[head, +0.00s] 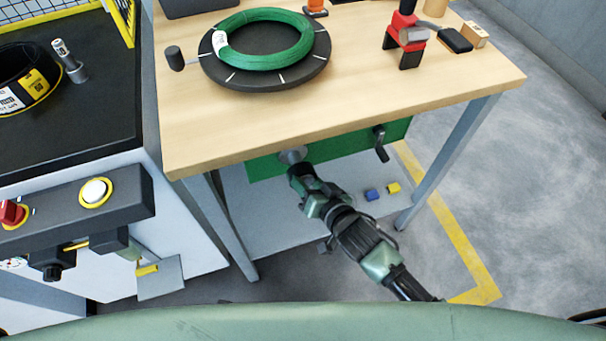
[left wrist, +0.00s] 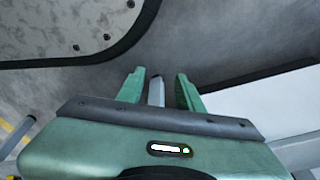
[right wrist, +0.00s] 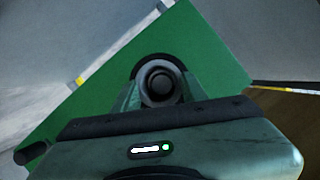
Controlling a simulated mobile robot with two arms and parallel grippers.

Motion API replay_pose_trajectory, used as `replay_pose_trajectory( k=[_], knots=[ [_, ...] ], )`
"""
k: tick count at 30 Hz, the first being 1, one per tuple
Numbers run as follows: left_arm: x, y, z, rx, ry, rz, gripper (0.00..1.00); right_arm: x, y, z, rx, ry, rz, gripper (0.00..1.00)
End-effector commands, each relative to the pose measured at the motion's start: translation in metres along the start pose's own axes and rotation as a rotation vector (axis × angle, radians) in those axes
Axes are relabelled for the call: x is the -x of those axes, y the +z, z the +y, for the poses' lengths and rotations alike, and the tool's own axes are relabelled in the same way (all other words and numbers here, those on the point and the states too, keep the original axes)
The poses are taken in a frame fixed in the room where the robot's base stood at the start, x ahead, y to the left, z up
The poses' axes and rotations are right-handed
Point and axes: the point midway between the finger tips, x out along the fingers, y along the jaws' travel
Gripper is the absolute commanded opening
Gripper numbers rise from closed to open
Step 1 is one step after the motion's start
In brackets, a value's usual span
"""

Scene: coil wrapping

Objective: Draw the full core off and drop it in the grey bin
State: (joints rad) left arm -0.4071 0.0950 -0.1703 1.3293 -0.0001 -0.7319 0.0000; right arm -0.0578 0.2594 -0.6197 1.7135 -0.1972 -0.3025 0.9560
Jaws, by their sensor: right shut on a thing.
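My right gripper (head: 299,168) is at the green panel (head: 340,150) under the front edge of the table. It is shut on a round dark piece with rings around its middle, which I take to be the core (right wrist: 160,82). In the head view a grey round end (head: 292,155) shows just beyond the gripper, against the panel. I cannot tell whether the core is still on its spindle. A dark grey box (head: 200,8), cut by the top edge, may be the grey bin. My left gripper (left wrist: 158,92) is open, fingers apart; a grey post shows between them, seemingly behind.
A green coil (head: 265,57) lies on a black turntable (head: 262,82) on the wooden table (head: 400,95). A crank (head: 380,143) hangs at the panel's right. A grey shelf (head: 310,215) below holds blue and yellow blocks. A black-topped machine (head: 75,130) stands left.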

Motion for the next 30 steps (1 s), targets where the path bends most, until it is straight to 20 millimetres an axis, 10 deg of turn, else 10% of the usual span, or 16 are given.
replay_pose_trajectory(
  k=[30],
  knots=[
    [-0.019,0.029,0.000,-0.004,0.000,-0.014,0.36,0.029,0.011,0.000,0.000,0.001,0.000,0.00]
  ],
)
